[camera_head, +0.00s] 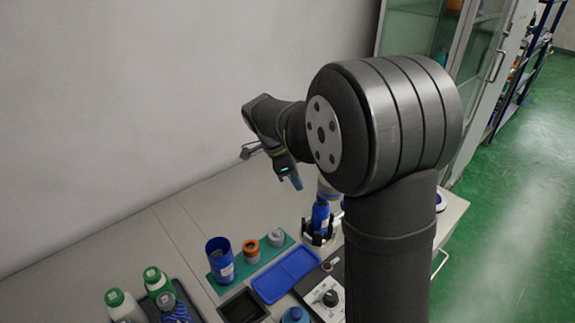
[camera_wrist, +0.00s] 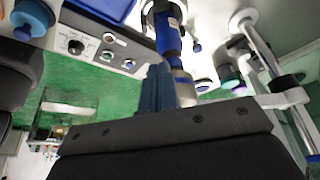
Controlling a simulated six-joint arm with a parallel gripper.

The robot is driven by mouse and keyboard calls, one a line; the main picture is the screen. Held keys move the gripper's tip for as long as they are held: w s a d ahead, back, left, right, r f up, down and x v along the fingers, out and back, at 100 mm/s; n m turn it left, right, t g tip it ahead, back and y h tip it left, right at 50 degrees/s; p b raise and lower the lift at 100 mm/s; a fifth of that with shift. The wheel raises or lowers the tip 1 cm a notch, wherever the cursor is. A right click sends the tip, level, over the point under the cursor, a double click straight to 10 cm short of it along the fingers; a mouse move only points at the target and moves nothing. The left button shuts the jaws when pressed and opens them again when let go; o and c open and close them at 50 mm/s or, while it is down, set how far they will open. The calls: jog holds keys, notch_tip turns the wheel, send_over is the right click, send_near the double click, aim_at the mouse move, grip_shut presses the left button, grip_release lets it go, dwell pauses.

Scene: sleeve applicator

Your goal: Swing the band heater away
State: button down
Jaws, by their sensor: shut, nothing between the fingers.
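My gripper (camera_head: 297,183) hangs over the bench, pointing down, its blue fingertips shut and empty. It is above and left of a blue cylinder (camera_head: 320,214) standing in a dark pronged holder (camera_head: 318,237). A pale metallic part shows above that cylinder, partly hidden by my arm. In the wrist view the shut fingers (camera_wrist: 156,88) are close beside the blue cylinder (camera_wrist: 167,32) and a silver section; contact cannot be told. A metal post and arm (camera_wrist: 268,55) with dark fittings stand to the right there. I cannot tell surely which part is the band heater.
A blue tray (camera_head: 286,274) and a control box with a dial (camera_head: 328,298) are in front. A blue cup (camera_head: 220,258) and small parts stand on a green mat (camera_head: 268,247). White bottles with green caps (camera_head: 122,304) are at front left. The back-left bench is clear.

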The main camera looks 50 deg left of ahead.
aim_at(319, 190)
jog(key=shift+w+d+r, duration=0.1)
jog(key=shift+w+d, duration=0.45)
jog(key=shift+w, duration=0.15)
jog(key=shift+w+d+r, duration=0.1)
jog(key=shift+w+d, duration=0.4)
jog(key=shift+w, duration=0.2)
jog(key=shift+d, duration=0.1)
jog(key=shift+w+d, duration=0.25)
jog(key=shift+d, duration=0.15)
jog(key=w+d+n+y, duration=0.2)
jog(key=w+d+n, duration=0.5)
jog(key=w+d, duration=0.5)
jog(key=shift+w+d+t+y, duration=0.3)
jog(key=shift+w+d+t, duration=0.1)
jog(key=shift+w, duration=1.7)
jog(key=shift+w+r, duration=0.1)
